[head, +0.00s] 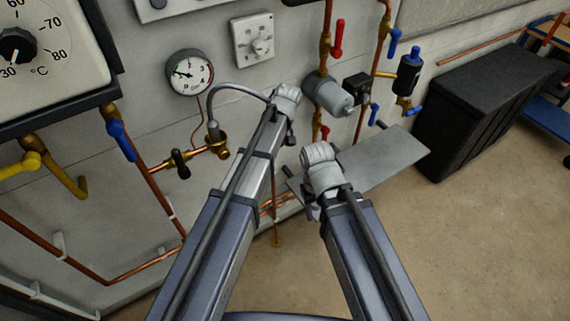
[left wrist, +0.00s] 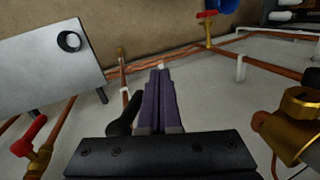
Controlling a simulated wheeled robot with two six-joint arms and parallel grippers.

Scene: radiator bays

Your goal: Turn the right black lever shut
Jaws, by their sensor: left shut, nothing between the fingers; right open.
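In the left wrist view my left gripper (left wrist: 160,72) is shut with nothing between its dark purple fingers. A black lever (left wrist: 124,116) stands close beside the fingers, on their left; I cannot tell if they touch. In the head view a black lever (head: 290,134) hangs just right of my left forearm, apparently the right one; its valve is hidden behind the arm. My left fingers are hidden in the head view. My right gripper (head: 310,211) is open, mostly hidden behind its own wrist, below the lever.
A grey flexible hose (head: 236,86) arches over from the brass valve. A pressure gauge (head: 189,72), a red lever (head: 337,38) and a grey cylinder (head: 328,94) are near. A grey metal panel (head: 385,160) lies right of my right wrist. Open floor is beyond it.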

